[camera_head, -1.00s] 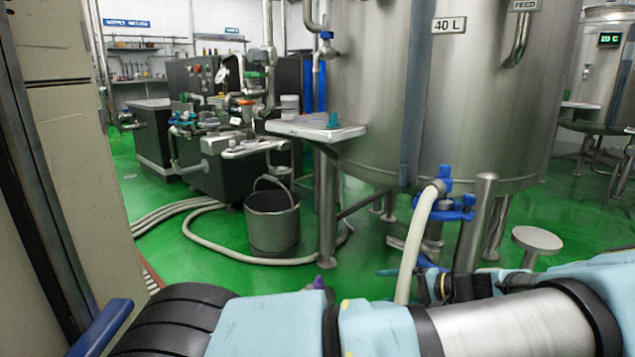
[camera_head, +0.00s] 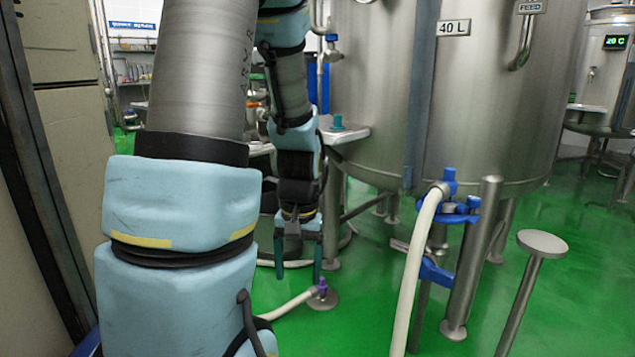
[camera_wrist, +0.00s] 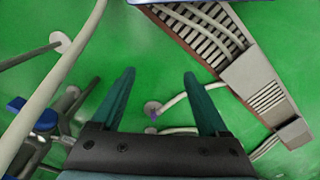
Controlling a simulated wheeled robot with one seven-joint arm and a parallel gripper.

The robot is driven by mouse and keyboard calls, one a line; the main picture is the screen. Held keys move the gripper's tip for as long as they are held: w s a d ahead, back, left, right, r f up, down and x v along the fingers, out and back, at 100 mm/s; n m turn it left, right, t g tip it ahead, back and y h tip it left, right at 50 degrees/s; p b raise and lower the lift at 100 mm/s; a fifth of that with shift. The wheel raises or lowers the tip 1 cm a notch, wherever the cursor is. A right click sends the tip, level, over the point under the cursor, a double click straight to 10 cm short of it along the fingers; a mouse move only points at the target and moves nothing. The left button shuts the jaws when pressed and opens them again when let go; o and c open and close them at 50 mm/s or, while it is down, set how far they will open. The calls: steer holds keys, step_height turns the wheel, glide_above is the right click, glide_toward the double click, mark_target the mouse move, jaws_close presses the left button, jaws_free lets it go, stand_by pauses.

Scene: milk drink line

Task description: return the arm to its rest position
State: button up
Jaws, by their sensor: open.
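My gripper (camera_head: 298,268) hangs pointing down in the head view, in front of the steel tank's side shelf and above the green floor. Its two teal fingers are apart with nothing between them. In the wrist view my gripper (camera_wrist: 160,95) also shows open, with green floor beyond and a hose end in the background between the fingers. My arm stands raised on the left of the head view, its upper link upright and its forearm folded down to the gripper. It hides the pump area and the bucket.
A round-topped steel post (camera_head: 541,243) stands at right. A floor drain grate (camera_wrist: 200,35) shows in the wrist view. A beige cabinet (camera_head: 70,180) edges the left.

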step_height(320, 180, up, 35)
steer(key=s+a+t+p, duration=0.1)
steer(key=s+a+p, duration=0.1)
steer(key=p, duration=2.9)
steer(key=shift+s+a+r+n+t+h+p, duration=0.15)
steer(key=shift+a+n+t+h+p, duration=0.15)
steer(key=shift+a+p, duration=0.15)
